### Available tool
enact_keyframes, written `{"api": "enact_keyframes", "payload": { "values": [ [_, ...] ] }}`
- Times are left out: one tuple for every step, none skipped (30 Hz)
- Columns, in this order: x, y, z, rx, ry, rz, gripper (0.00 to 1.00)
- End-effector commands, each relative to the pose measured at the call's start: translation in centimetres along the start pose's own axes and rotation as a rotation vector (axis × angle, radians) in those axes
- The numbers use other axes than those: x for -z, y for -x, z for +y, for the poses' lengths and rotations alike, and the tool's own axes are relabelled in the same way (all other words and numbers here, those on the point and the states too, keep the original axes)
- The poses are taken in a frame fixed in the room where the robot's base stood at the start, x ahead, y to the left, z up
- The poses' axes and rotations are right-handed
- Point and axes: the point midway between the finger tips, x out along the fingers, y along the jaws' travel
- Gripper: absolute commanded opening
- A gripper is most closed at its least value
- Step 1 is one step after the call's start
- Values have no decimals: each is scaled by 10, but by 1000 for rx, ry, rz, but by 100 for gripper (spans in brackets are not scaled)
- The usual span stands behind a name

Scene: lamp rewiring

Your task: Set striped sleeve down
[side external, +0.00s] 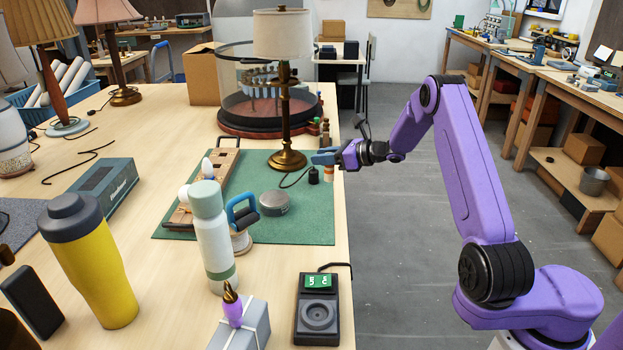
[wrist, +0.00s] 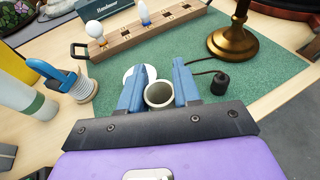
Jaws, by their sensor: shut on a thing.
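My gripper (wrist: 160,85) has its blue fingers shut on the striped sleeve (wrist: 159,96), a hollow pale cylinder. Its open end faces the wrist camera, and the fingers sit on either side of it. In the side view the sleeve (side external: 328,174) shows as a small orange and pale upright piece just below the fingers, near the right edge of the green mat (side external: 305,228). I cannot tell whether its lower end touches the mat.
A black plug (wrist: 220,82) on a cord stands beside the sleeve, near the brass lamp (side external: 285,120). A round grey tin (side external: 274,203), a spool with a blue clip (side external: 241,222) and a wooden bulb rack (wrist: 145,32) are on the mat. Bare mat lies around the tin.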

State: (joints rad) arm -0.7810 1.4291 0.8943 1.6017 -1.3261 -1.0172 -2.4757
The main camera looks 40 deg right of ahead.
Motion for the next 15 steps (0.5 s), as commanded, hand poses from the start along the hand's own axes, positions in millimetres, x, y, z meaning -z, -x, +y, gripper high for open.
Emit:
{"api": "enact_keyframes", "payload": {
  "values": [
    [2, -9, -5, -1, 1, -1, 4],
    [3, -14, -7, -1, 1, -1, 4],
    [7, -21, -10, -2, -1, 1, 4],
    [12, -25, -12, -2, -2, 2, 4],
    [15, -29, -14, -1, -2, 1, 4],
    [20, -35, -16, -1, -2, 1, 4],
    [23, -40, -18, -1, -2, 1, 4],
    [26, -44, -21, -1, -2, 0, 4],
    [30, -49, -23, 0, -1, 0, 4],
    [32, -52, -24, -1, -1, 0, 4],
    [34, -55, -25, -1, -1, 0, 4],
    [37, -59, -27, -1, 0, 0, 4],
    [38, -61, -28, 0, 0, 0, 4],
    [39, -62, -29, 0, 0, 0, 4],
    [40, -64, -30, 1, 0, 0, 4]
  ]
}}
